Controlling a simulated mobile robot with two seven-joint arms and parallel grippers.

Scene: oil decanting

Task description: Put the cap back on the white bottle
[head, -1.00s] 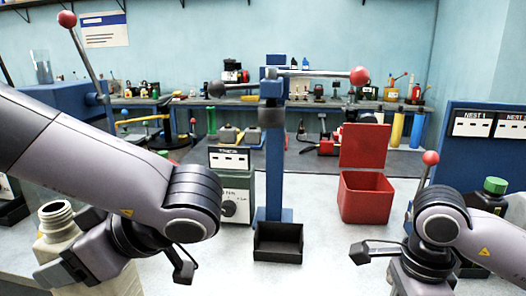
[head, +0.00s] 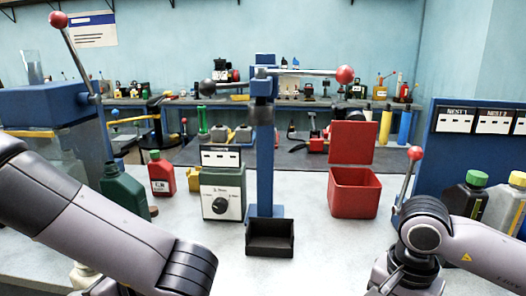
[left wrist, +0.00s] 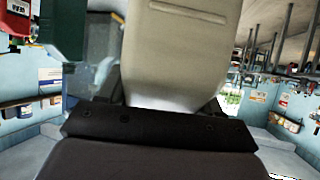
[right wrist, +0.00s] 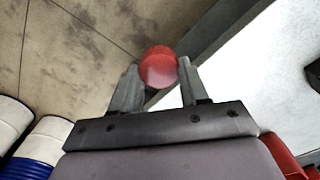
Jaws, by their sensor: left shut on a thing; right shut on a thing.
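The white bottle (left wrist: 180,50) is cream-coloured and fills the upper middle of the left wrist view. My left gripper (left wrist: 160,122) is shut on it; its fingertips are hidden. In the head view only a small pale part of the bottle (head: 86,274) shows at the bottom left, below my left arm, and its mouth is not clear. My right gripper (right wrist: 158,72) is shut on a round red cap (right wrist: 159,68) between its fingertips. In the head view the right gripper's fingers and the cap are not clearly visible.
A dark green bottle (head: 124,192) and a red bottle (head: 161,174) stand behind my left arm. A dial box (head: 222,190), black tray (head: 270,240) and open red bin (head: 354,195) stand farther back. Capped bottles (head: 465,196) stand at right. The front middle of the table is clear.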

